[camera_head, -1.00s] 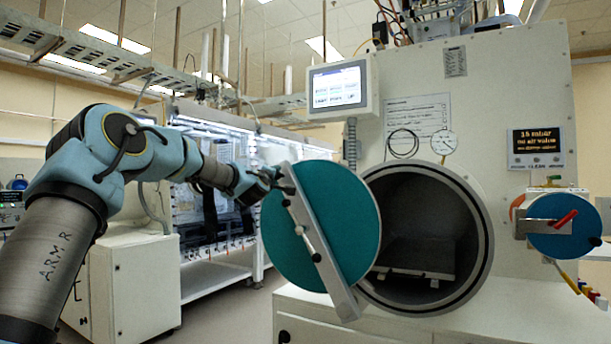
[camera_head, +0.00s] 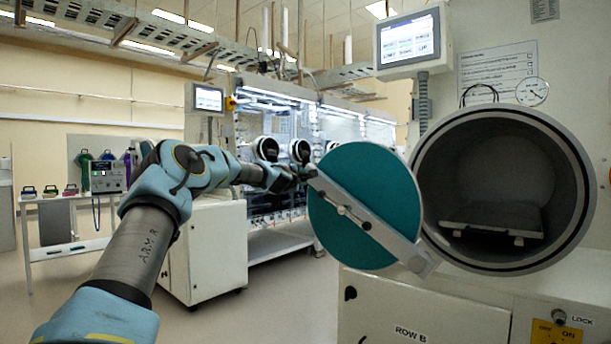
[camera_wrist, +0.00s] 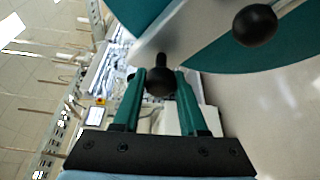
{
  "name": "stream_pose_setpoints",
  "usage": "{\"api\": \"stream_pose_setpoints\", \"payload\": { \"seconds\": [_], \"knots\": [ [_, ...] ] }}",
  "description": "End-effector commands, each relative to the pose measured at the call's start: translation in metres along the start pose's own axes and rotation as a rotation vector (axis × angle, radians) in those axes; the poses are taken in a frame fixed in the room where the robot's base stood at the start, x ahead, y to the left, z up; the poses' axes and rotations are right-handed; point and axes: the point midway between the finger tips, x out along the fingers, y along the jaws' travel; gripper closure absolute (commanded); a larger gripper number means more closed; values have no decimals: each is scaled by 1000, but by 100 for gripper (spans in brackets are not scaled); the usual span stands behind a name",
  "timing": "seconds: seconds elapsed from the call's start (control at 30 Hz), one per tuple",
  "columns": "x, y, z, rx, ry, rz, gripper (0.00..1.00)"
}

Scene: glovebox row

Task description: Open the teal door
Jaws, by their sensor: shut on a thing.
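The teal door (camera_head: 372,185) is a round disc with a grey metal bar (camera_head: 375,227) across it. It stands open, swung out to the left of the round dark chamber opening (camera_head: 500,175). My gripper (camera_head: 300,172) is at the upper left end of the bar. In the wrist view my gripper (camera_wrist: 163,92) has its two green fingers on either side of a black knob (camera_wrist: 160,80) on the bar, shut on it. A second black knob (camera_wrist: 255,25) is farther along the bar. The door's hinge is not clearly visible.
A touchscreen (camera_head: 411,37) hangs above the door. A white cabinet (camera_head: 218,245) and a lit glovebox row stand behind my arm. A table (camera_head: 70,248) with small items is at the far left. The floor at lower left looks clear.

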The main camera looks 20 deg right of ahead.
Motion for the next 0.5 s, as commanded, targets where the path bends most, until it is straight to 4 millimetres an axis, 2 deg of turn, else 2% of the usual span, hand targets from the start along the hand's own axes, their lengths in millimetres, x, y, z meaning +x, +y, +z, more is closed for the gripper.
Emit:
{"api": "stream_pose_setpoints", "payload": {
  "seconds": [0.33, 0.37, 0.5],
  "knots": [
    [0, -2, 1, -3, -3, -3, 100],
    [0, -2, 1, -3, -3, -3, 56],
    [0, -2, 1, -3, -3, -3, 40]
  ]
}}
